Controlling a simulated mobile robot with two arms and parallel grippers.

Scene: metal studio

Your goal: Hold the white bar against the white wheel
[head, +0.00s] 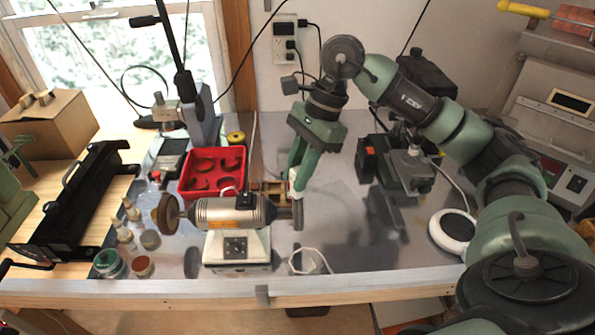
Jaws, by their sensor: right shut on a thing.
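The bench polisher (235,212) stands near the front of the bench, with a silver motor on a white base. A brown wheel (168,213) is on its left end. The wheel on its right end (298,216) is seen nearly edge-on and looks greyish; I take it for the white wheel. My right gripper (296,188) reaches down from above, shut on a small whitish piece (292,175), likely the white bar, mostly hidden by the fingers. It is just above the right wheel; I cannot tell whether they touch. My left gripper does not show.
A red tray (213,171) sits behind the polisher. Small bottles and jars (112,263) stand at its left. A dark machine (404,168) and a round white device (453,231) are at right. The grey bench top right of the polisher is mostly clear, with a white cable.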

